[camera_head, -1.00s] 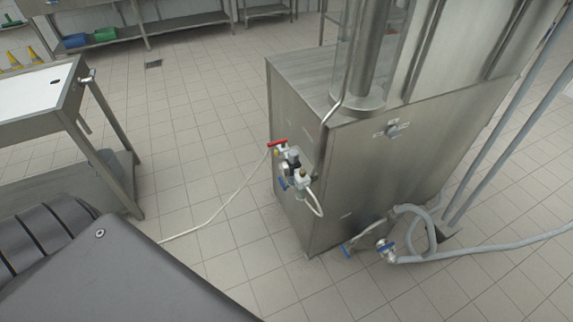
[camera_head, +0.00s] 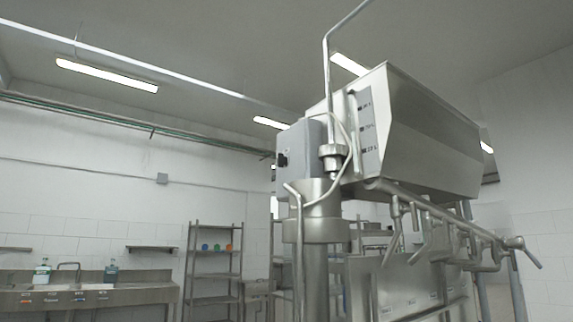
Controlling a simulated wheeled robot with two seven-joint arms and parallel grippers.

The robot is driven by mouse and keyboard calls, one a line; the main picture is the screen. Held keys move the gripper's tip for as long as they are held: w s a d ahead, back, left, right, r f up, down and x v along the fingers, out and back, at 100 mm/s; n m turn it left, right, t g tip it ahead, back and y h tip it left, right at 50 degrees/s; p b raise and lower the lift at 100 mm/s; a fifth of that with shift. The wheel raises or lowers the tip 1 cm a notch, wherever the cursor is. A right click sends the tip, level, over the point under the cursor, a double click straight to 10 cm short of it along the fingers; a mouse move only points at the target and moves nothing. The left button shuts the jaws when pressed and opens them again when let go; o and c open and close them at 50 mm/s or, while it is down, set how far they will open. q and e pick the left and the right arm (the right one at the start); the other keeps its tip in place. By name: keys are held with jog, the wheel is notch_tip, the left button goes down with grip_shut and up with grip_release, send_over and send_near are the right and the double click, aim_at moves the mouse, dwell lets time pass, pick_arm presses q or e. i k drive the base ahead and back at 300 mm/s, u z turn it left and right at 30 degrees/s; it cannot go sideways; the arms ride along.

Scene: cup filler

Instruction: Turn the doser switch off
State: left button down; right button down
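A grey control box (camera_head: 299,157) is fixed to the left side of the steel doser machine (camera_head: 425,130), high up. A small black switch (camera_head: 282,160) sits on the box's left-facing side. Whether it is on or off is too small to tell. The machine's hopper has volume marks on its end, and a row of steel taps and levers (camera_head: 440,215) runs below it. Neither of my grippers is in view.
A steel shelf rack (camera_head: 213,262) stands behind at the left. A sink counter (camera_head: 85,297) with bottles lies farther left. A vertical steel pipe and column (camera_head: 316,225) stand in front of the machine's left end.

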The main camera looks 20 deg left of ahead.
aim_at(282, 160)
jog(key=z, duration=1.3)
jog(key=k, duration=0.9)
jog(key=u, duration=0.8)
jog(key=i, duration=0.5)
